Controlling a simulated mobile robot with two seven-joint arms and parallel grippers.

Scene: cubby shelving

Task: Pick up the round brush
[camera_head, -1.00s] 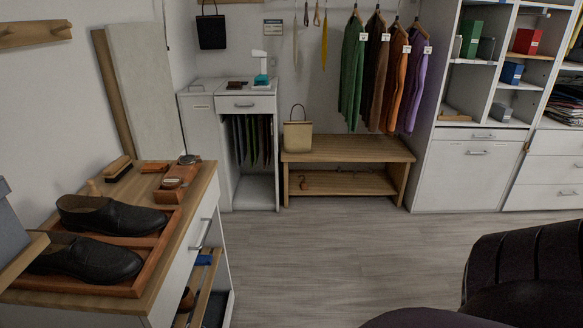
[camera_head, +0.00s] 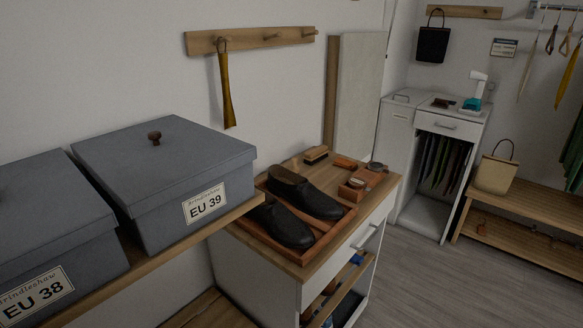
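No brush is clearly round at this size. A brush (camera_head: 316,154) with a wooden back and dark bristles lies at the back of the wooden cabinet top (camera_head: 290,261). A small round tin-like item (camera_head: 376,167) and a reddish-brown wooden box (camera_head: 354,190) with a dark round thing on it are at the right end. A pair of black shoes (camera_head: 306,196) sits in a reddish wooden tray (camera_head: 318,236) in front of the brush and may hide small items. Neither of my grippers is in view.
Grey lidded boxes marked EU 39 (camera_head: 163,180) and EU 38 (camera_head: 43,240) stand on a wooden shelf at the left, close to the cabinet. A shoehorn (camera_head: 226,90) hangs from a peg rail. Floor (camera_head: 412,275) is free right of the cabinet.

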